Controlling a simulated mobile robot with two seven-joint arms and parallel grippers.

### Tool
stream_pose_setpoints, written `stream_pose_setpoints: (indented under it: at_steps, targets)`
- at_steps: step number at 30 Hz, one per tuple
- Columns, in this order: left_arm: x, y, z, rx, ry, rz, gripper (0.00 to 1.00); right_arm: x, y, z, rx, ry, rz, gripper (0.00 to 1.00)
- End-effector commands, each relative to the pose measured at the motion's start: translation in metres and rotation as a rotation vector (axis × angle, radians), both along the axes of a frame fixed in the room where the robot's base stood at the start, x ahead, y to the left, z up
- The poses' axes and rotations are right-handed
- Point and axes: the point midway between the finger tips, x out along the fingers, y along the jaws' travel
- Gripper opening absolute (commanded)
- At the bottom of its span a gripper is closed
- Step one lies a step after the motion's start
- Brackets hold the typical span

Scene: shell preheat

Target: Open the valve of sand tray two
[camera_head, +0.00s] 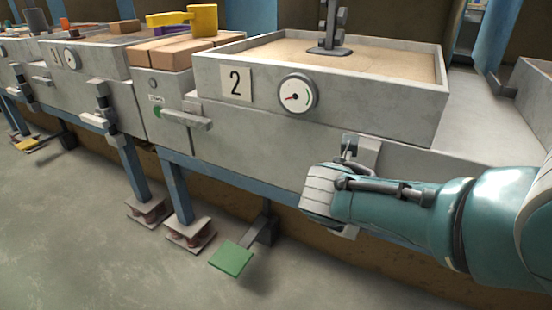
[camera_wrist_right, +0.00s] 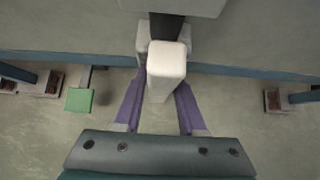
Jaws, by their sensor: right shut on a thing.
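Sand tray two (camera_head: 325,118) is a grey metal box of sand with a "2" plate (camera_head: 235,84) and a round dial (camera_head: 298,94) on its front. Its valve is mounted on the front below the dial, mostly hidden by my right gripper (camera_head: 322,190) in the head view. In the right wrist view the valve's white handle (camera_wrist_right: 166,68) lies between the purple fingers of my right gripper (camera_wrist_right: 158,108), which is shut on it. My left gripper is not in view.
A green pedal (camera_head: 231,259) sits low on a bracket beneath the tray and also shows in the wrist view (camera_wrist_right: 79,100). A grey lever (camera_head: 186,118) juts out left of the tray. Blue legs (camera_head: 177,190) stand below; the floor in front is clear.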

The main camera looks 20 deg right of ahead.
Motion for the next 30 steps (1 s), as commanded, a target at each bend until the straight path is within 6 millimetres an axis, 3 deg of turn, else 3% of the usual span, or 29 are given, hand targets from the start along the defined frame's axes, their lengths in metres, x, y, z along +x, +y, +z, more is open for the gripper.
stream_pose_setpoints:
  at_steps: [17, 18, 22, 30]
  targets:
    - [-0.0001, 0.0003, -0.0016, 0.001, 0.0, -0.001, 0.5, -0.0007, -0.0002, -0.0006, -0.019, 0.023, 0.0, 0.0]
    - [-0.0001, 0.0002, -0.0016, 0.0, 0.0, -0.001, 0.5, -0.0007, -0.0002, -0.0007, -0.018, 0.023, 0.001, 0.44]
    - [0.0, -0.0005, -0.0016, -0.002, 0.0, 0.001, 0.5, -0.0007, -0.0002, -0.0007, -0.018, 0.022, 0.0, 0.59]
    - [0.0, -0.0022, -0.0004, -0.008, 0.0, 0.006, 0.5, -0.0007, 0.0002, 0.0003, -0.017, 0.021, 0.0, 0.6]
